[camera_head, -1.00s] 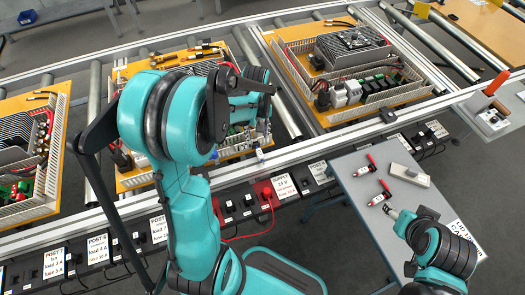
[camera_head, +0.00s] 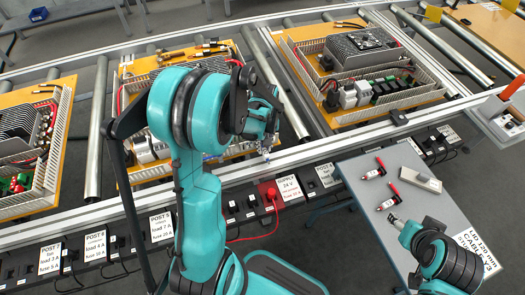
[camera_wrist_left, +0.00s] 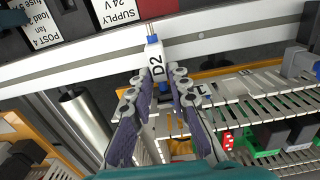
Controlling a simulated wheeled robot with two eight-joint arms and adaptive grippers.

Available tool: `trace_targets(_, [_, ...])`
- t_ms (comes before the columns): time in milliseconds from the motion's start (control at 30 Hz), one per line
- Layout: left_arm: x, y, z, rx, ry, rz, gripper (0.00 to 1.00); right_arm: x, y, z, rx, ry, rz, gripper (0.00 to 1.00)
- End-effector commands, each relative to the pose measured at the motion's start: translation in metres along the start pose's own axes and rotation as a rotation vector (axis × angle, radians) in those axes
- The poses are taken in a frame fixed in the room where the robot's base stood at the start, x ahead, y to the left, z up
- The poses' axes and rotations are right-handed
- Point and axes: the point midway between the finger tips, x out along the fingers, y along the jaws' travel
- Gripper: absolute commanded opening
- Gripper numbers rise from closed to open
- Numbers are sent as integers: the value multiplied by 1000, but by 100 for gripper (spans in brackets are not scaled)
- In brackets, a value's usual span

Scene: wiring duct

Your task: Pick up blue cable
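The blue cable's end (camera_wrist_left: 152,40) shows in the left wrist view as a blue collar with a bare metal tip and a white marker reading D2. The tips of my left gripper (camera_wrist_left: 157,81) are closed on both sides of the white marker. In the head view, my left gripper (camera_head: 264,138) is over the front rail, with the cable end (camera_head: 266,157) pointing down toward the front edge. The rest of the cable is hidden behind the fingers and arm. My right gripper (camera_head: 394,221) is over the grey side table; its fingers are too small to read.
A row of labelled posts runs below the front rail (camera_head: 60,232), including the SUPPLY 24 V label (camera_head: 289,187) beside a red plug (camera_head: 271,193). Orange panels with white ducts stand on the conveyor. The grey side table (camera_head: 350,172) holds two red-handled tools and a pale block.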

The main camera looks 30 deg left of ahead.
Motion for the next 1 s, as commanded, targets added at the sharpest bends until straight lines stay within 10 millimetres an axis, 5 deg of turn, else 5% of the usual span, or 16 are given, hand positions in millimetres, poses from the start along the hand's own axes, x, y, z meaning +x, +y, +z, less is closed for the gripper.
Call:
trace_targets(433, [-7, 0, 0, 0, 1, 0, 0, -3, 0, -2, 0, 0, 0, 54])
trace_targets(800, [-79, 0, 0, 0, 0, 0, 0, -30, 0, -22, 0, 0, 0, 54])
trace_targets(1000, [-99, 0, 0, 0, 0, 0, 0, -36, 0, -26, 0, 0, 0, 54])
